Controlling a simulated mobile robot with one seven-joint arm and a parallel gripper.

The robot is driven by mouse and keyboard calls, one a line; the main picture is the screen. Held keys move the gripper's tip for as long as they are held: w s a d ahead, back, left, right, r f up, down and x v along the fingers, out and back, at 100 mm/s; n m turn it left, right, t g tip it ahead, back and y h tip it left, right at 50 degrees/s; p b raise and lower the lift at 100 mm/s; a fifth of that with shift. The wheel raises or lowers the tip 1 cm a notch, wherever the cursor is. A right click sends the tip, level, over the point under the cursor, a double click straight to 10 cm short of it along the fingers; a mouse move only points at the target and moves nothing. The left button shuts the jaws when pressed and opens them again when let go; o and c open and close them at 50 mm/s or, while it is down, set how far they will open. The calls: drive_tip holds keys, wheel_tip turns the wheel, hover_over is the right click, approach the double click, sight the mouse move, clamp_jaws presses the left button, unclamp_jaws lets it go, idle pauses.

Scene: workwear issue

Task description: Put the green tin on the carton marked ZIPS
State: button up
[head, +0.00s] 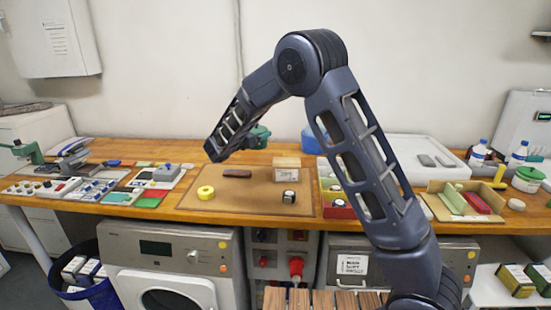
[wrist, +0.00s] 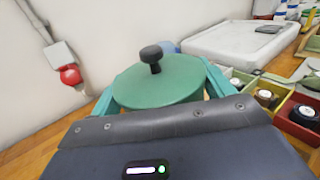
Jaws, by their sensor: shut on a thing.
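The green tin (wrist: 160,80), round with a flat lid and a black knob, is upright between the teal fingers of my gripper (wrist: 158,88) in the wrist view. The gripper is shut on its sides. In the head view, part of the green tin (head: 261,133) shows beyond my forearm, which hides most of the gripper. The tan carton (head: 287,166) stands at the back of the brown mat, right of the tin and lower in the picture; its label is too small to read. The tin's underside is hidden.
On the mat (head: 225,202) are a yellow ring (head: 206,192), a dark bar (head: 237,173) and a small black-and-white round item (head: 289,198). Compartment trays with small goods (head: 340,205) lie right of it. A large pale tray (head: 410,150) is behind them.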

drive_tip(key=w+d+r+n+t+y, duration=0.2)
drive_tip(key=w+d+r+y, duration=0.1)
drive_tip(key=w+d+r, duration=0.7)
hover_over(286, 162)
drive_tip(key=f, duration=2.2)
drive_tip(key=shift+w+d, duration=0.15)
drive_tip(key=shift+w, duration=0.2)
drive_tip(key=shift+f, duration=0.2)
drive_tip(key=o, duration=1.3)
drive_tip(key=shift+o, duration=0.2)
drive_tip(key=shift+r, duration=0.1)
drive_tip(key=shift+s, duration=0.35)
drive_tip(key=v, duration=1.1)
drive_tip(key=shift+a, duration=0.25)
